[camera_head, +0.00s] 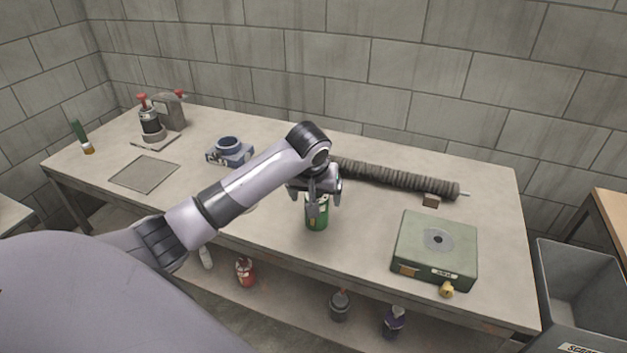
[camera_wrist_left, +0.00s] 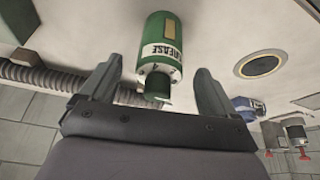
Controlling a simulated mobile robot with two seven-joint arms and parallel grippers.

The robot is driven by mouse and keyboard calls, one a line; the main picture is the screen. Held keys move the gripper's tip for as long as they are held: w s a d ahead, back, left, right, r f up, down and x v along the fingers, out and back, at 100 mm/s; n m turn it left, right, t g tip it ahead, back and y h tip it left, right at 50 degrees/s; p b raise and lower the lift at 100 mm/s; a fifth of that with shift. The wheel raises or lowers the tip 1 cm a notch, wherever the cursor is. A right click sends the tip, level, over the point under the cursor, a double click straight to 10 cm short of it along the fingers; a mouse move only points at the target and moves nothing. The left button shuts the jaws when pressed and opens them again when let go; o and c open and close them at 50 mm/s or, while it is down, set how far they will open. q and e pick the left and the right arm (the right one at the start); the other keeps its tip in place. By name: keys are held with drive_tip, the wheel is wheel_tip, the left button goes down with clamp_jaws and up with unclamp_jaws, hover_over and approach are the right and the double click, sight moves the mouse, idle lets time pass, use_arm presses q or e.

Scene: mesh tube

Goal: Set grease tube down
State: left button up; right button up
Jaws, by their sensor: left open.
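The green grease tube (camera_head: 317,216) stands upright on the workbench (camera_head: 290,250) near its middle. My left gripper (camera_head: 322,200) is right above and around its upper part in the head view. In the left wrist view the tube (camera_wrist_left: 163,50) shows its label, with its narrow end between the two spread fingers (camera_wrist_left: 158,88). The fingers are open, with gaps on both sides of the tube's end. My right gripper is not in view.
A ribbed hose (camera_head: 400,180) lies behind the gripper. A green box (camera_head: 436,247) with a round plate sits to the right. A blue ring-shaped fixture (camera_head: 229,150) and a flat grey plate (camera_head: 145,173) lie to the left. A grey bin (camera_head: 580,290) stands beyond the bench's right end.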

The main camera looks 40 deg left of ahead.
use_arm(q)
drive_tip(key=v, duration=0.7)
drive_tip(key=shift+r, duration=0.3)
drive_tip(key=shift+s+f, duration=0.1)
drive_tip(key=s+d+f+m+h, duration=0.1)
drive_tip(key=s+d+f+m, duration=0.2)
drive_tip(key=s+d+f, duration=0.5)
drive_tip(key=s+d+f+m+h, duration=0.25)
drive_tip(key=s+f, duration=0.35)
drive_tip(key=s, duration=0.5)
drive_tip(key=s+a+m+y, duration=0.1)
drive_tip(key=s+m, duration=0.1)
drive_tip(key=s, duration=0.7)
drive_tip(key=w+d+f+t+h, duration=0.1)
drive_tip(key=w+d+f+t, duration=0.1)
drive_tip(key=w+f+t, duration=0.4)
wheel_tip(320, 180, down, 3)
drive_tip(key=shift+d+h, duration=0.35)
drive_tip(key=shift+d, duration=0.05)
